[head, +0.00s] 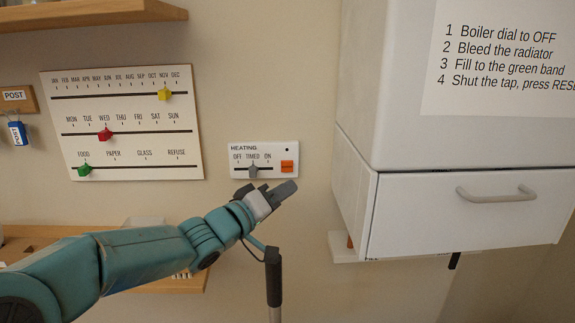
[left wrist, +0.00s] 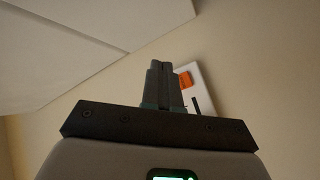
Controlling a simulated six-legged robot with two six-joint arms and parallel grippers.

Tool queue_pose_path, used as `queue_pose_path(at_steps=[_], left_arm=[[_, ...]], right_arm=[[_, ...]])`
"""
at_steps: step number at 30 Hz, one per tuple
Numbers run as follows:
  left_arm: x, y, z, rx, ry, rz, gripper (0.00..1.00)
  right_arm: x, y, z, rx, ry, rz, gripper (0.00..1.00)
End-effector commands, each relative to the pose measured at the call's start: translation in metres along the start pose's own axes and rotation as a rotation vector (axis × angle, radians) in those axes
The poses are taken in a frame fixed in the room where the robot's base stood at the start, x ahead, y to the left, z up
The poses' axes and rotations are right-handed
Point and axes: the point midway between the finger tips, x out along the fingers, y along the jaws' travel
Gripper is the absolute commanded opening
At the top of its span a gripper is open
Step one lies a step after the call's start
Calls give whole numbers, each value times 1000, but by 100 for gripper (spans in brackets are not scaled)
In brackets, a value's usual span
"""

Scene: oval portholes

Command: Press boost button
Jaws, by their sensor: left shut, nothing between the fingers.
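The white heating panel (head: 264,171) is on the wall, with a slider (head: 252,171) at TIMED between OFF and ON. An orange button (head: 288,167) sits at its right end; its lettering is too small to read, and no other button shows on the panel. My left gripper (head: 291,186) is shut and empty, with its fingertips just below the orange button in the head view. I cannot tell if it touches the panel. In the left wrist view, the shut fingers (left wrist: 160,68) point up beside the orange button (left wrist: 186,80), and the panel (left wrist: 203,92) is partly hidden behind them. My right gripper is not in view.
A white boiler cabinet (head: 455,215) with a grey handle juts out on the right. A calendar board (head: 125,125) with sliders hangs on the left. Wooden shelves (head: 80,14) are at upper and lower left. A dark-topped pole (head: 273,270) stands below the panel.

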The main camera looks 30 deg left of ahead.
Motion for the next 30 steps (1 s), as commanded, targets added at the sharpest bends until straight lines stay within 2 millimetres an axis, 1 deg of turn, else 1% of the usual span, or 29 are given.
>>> queue_pose_path(at_steps=[1, 6, 12, 18, 30], left_arm=[[7, -2, -6, -1, -1, -2, 0], [26, -15, -19, -1, -1, -2, 0], [44, -26, -31, -1, -1, -2, 0], [51, -34, -34, -1, -2, 0, 0], [51, -35, -34, -1, -1, 1, 0]], right_arm=[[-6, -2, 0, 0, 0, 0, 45], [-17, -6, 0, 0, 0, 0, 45], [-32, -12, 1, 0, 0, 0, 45], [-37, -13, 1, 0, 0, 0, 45], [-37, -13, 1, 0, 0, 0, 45]])
